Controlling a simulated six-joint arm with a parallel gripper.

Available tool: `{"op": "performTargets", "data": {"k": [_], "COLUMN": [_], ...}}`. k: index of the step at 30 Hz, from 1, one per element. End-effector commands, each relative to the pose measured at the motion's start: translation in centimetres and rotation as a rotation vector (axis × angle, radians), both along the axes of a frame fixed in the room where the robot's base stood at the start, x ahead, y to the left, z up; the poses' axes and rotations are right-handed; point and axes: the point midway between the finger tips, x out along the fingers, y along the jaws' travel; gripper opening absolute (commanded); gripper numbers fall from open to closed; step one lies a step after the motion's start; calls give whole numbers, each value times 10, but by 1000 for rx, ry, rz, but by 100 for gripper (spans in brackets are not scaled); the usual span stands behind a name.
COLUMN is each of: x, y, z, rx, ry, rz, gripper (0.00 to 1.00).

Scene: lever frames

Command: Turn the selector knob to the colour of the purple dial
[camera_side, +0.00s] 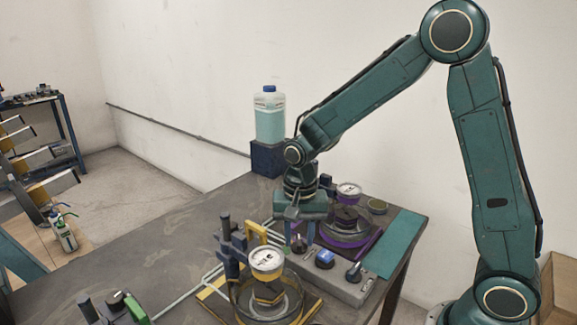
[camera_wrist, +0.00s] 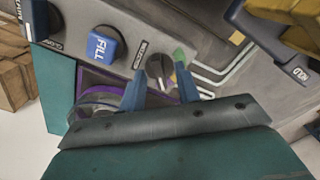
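A dark, round knob (camera_wrist: 158,67), likely the selector, sits on the grey control panel with a green patch (camera_wrist: 178,55) beside it. Where its pointer aims is hard to tell. My gripper (camera_wrist: 161,88) has its two blue fingers spread, one at each side of the knob, with gaps visible. In the side view my gripper (camera_side: 298,240) points down over the panel's far end and partly hides the knob. The purple-based unit (camera_side: 362,248) stands behind the panel, with a white-faced dial (camera_side: 348,189) on top. Its purple edge also shows in the wrist view (camera_wrist: 95,80).
A yellow-based unit with a white dial (camera_side: 267,262) stands in front. A blue clamp-like post (camera_side: 232,250) rises beside it. A teal mat (camera_side: 397,240) lies at right.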

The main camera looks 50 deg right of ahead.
Motion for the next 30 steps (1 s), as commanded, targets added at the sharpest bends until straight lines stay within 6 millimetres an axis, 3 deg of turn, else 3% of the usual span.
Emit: {"op": "performTargets", "data": {"k": [11,30], "x": [0,0], "y": [0,0], "z": [20,120], "rx": [1,0], "ry": [-1,-4], "rz": [1,0], "gripper": [33,33]}}
